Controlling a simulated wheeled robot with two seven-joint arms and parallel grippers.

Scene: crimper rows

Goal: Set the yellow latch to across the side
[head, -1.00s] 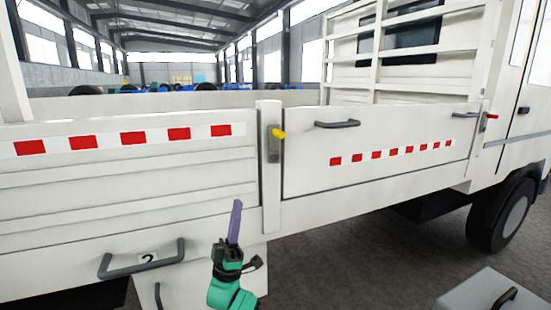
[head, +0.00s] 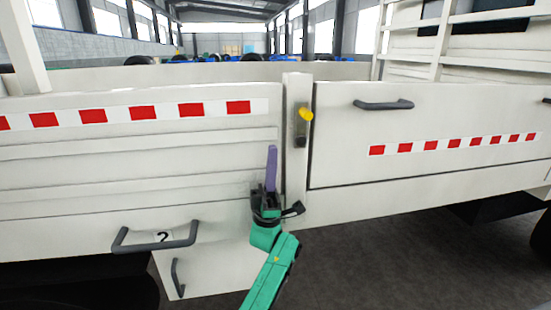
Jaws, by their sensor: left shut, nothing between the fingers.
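The yellow latch (head: 306,114) is a small yellow handle on a grey-brown plate (head: 301,134), fixed to the white post (head: 296,165) between two side panels of the truck. The handle looks short and its exact angle is hard to tell. My left gripper (head: 271,150), with purple fingers on a dark body and green arm, points upward in front of the side. Its fingers are shut and empty, below and left of the latch and apart from it in the picture. My right gripper is out of view.
The left panel (head: 130,165) carries a red and white strip; the right panel (head: 430,115) has a dark handle (head: 383,104). A grey handle (head: 155,236) juts out low at the left. Dark floor shows at lower right.

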